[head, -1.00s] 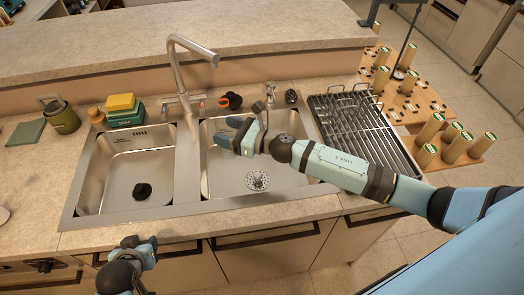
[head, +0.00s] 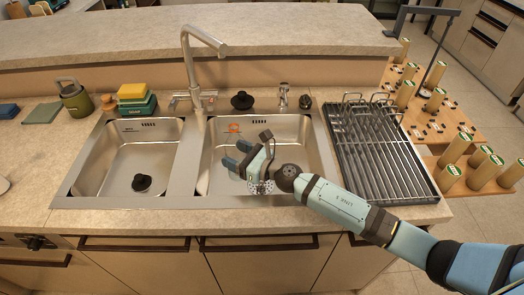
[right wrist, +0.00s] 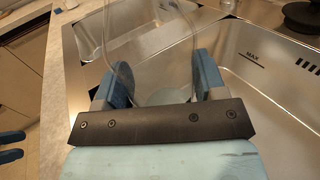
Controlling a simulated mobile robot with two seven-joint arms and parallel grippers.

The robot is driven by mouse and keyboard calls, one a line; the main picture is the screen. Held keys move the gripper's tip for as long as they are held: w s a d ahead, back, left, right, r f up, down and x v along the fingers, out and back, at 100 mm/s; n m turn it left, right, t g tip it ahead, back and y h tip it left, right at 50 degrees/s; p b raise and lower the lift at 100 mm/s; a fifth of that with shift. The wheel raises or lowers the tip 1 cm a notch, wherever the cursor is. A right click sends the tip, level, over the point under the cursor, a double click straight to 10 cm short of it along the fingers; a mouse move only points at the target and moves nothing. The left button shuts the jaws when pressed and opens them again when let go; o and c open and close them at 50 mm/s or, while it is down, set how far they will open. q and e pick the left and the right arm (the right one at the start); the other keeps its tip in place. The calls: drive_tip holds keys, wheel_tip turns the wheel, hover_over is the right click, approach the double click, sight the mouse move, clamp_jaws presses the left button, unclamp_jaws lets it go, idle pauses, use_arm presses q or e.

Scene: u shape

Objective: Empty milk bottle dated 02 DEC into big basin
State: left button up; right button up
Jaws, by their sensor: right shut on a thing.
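My right gripper (head: 236,157) is over the big right-hand basin (head: 212,150), low within its outline. In the right wrist view its blue fingers (right wrist: 160,77) are shut on a clear, see-through bottle (right wrist: 150,62). The bottle looks empty; no date can be read on it. In the head view the bottle is hard to make out; an orange mark (head: 233,127) shows just beyond the fingers. I cannot tell whether the bottle touches the basin. Two blue fingertips of my left gripper (right wrist: 12,146) show apart at the left edge of the right wrist view.
The faucet (head: 195,70) stands between the basins. A metal drying rack (head: 385,155) is to the right. A green soap box (head: 133,108), yellow sponge and green canister (head: 76,99) stand at left.

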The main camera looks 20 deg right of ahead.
drive_tip(key=shift+r+m, duration=0.15)
drive_tip(key=shift+m, duration=0.15)
drive_tip(key=shift+r+m, duration=0.1)
drive_tip(key=shift+m, duration=0.6)
drive_tip(key=shift+f+m+b, duration=0.5)
drive_tip(key=shift+m+b, duration=0.15)
drive_tip(key=shift+m, duration=0.35)
drive_tip(key=shift+r+m+t+y+p, duration=0.3)
drive_tip(key=shift+r+p, duration=0.05)
drive_tip(key=shift+d+r+m+p, duration=0.1)
drive_tip(key=shift+r+m+p, duration=0.35)
drive_tip(key=shift+m, duration=0.3)
drive_tip(key=shift+r+m+p, duration=0.35)
drive_tip(key=shift+m+p, duration=0.05)
drive_tip(key=shift+m, duration=0.35)
drive_tip(key=shift+f+m+t, duration=0.15)
drive_tip(key=shift+m+t, duration=0.25)
drive_tip(key=shift+m, duration=0.1)
drive_tip(key=shift+s+a+m, duration=0.35)
drive_tip(key=shift+a+m, duration=0.25)
drive_tip(key=shift+m, duration=0.7)
drive_tip(key=shift+f, duration=0.1)
drive_tip(key=shift+m+p, duration=0.3)
